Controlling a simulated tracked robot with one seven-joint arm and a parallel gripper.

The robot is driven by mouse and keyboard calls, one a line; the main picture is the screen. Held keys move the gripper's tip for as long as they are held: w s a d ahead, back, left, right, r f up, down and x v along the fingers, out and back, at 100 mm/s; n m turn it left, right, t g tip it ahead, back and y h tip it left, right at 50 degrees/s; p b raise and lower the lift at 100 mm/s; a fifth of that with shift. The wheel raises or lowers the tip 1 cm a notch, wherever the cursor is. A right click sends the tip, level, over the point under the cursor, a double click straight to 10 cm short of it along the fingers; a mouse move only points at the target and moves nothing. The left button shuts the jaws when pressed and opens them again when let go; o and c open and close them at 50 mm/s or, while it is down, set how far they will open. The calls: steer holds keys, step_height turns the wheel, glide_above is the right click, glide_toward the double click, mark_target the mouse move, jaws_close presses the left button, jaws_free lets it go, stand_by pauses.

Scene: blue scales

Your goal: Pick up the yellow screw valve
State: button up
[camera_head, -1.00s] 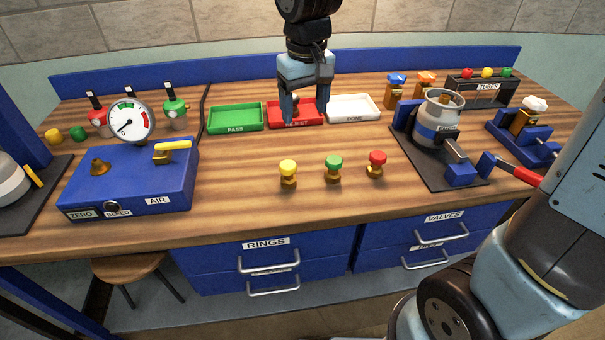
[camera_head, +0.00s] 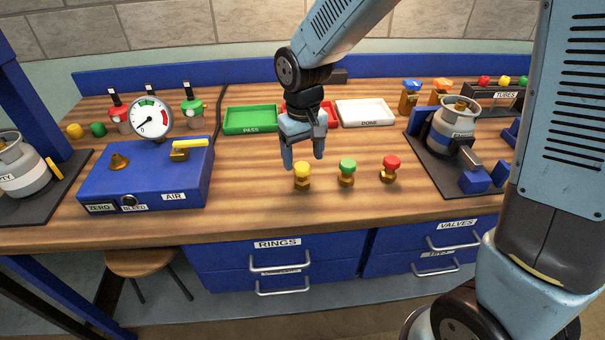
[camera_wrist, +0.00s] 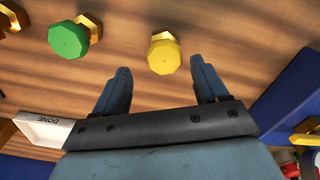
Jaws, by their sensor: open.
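The yellow screw valve (camera_head: 302,174) stands upright on the wooden bench, with a yellow knob on a brass body. It is at the left end of a row with a green valve (camera_head: 347,171) and a red valve (camera_head: 390,167). My gripper (camera_head: 304,165) is open and empty, above and close behind the yellow valve. In the wrist view the yellow knob (camera_wrist: 163,56) lies between the lines of my two fingers (camera_wrist: 160,80), a little beyond their tips. The green knob (camera_wrist: 69,40) is off to the left there.
A green PASS tray (camera_head: 250,120) and a white DONE tray (camera_head: 365,113) are behind; my gripper partly hides the red tray between them. A blue gauge box (camera_head: 145,185) stands left. A cylinder on a dark mat (camera_head: 430,165) is right. The bench (camera_head: 240,195) before the box is clear.

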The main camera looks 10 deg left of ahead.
mark_target(301, 165)
steer(key=shift+s+a+f, duration=0.1)
steer(key=shift+s+f, duration=0.05)
steer(key=shift+f, duration=1.2)
steer(key=shift+s+a+f, duration=0.1)
steer(key=shift+f, duration=1.25)
steer(key=shift+c, duration=0.4)
steer(key=c, duration=1.1)
